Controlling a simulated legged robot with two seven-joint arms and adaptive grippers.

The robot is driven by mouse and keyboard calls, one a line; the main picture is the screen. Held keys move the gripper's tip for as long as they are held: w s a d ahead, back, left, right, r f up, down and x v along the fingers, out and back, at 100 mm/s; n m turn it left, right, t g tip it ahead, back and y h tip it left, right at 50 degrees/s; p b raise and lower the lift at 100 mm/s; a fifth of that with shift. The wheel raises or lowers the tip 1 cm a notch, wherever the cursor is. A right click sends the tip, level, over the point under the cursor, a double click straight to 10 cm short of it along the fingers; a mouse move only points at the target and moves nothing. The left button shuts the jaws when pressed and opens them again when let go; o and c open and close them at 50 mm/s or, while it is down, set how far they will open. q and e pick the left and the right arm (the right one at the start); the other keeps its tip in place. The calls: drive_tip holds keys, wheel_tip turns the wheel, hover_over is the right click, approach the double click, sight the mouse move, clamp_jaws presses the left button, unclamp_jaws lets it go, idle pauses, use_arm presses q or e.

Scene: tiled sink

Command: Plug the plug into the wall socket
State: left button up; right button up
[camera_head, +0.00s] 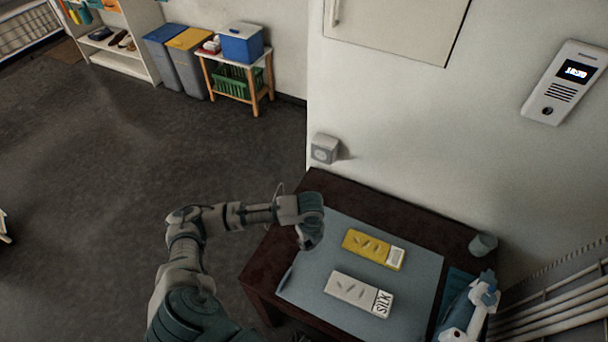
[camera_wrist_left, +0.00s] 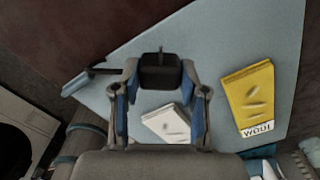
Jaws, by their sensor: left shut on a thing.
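The wall socket (camera_head: 324,149) is a small pale box with a round face, low on the white wall near its corner, beyond the table. My left gripper (camera_head: 311,238) is over the table's left part, in front of and below the socket and apart from it. In the left wrist view, its two blue-padded fingers (camera_wrist_left: 159,76) are shut on a dark block, the plug (camera_wrist_left: 160,73), with a small prong-like tip pointing away. The plug is hidden in the head view. My right gripper (camera_head: 484,294) is at the table's right edge; its jaw opening is unclear.
The dark table (camera_head: 270,255) carries a grey mat (camera_head: 330,232). A yellow box (camera_head: 368,248), a white box (camera_head: 352,292) and a thin dark item (camera_head: 287,278) lie there. A grey cup (camera_head: 483,244) stands at the right. Open floor lies to the left.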

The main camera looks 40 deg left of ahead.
use_arm(q)
drive_tip(key=d+n, duration=0.1)
drive_tip(key=n, duration=0.4)
drive_tip(key=w+d+f+n, duration=0.1)
drive_tip(key=d+n, duration=0.1)
drive_tip(key=n, duration=0.3)
drive_tip(key=d+n+p, duration=0.1)
drive_tip(key=n, duration=0.5)
drive_tip(key=shift+w+d+f, duration=0.2)
drive_tip(key=shift+w+d, duration=0.05)
drive_tip(key=shift+w, duration=0.15)
drive_tip(key=n, duration=0.2)
drive_tip(key=d+n, duration=0.1)
drive_tip(key=n, duration=0.1)
drive_tip(key=shift+w+f, duration=0.1)
drive_tip(key=shift+f, duration=0.1)
drive_tip(key=shift+d+f+n, duration=0.1)
drive_tip(key=shift+d+n, duration=0.1)
drive_tip(key=shift+n, duration=0.55)
drive_tip(key=shift+d+f+n, duration=0.1)
drive_tip(key=shift+d+n, duration=0.05)
drive_tip(key=shift+n, duration=0.6)
use_arm(e)
drive_tip(key=shift+s+d+f, duration=0.1)
drive_tip(key=shift+s+f, duration=0.4)
drive_tip(key=shift+f, duration=0.2)
drive_tip(key=shift+s+d+f, duration=0.1)
drive_tip(key=shift+s+f, duration=0.4)
drive_tip(key=shift+f, duration=0.2)
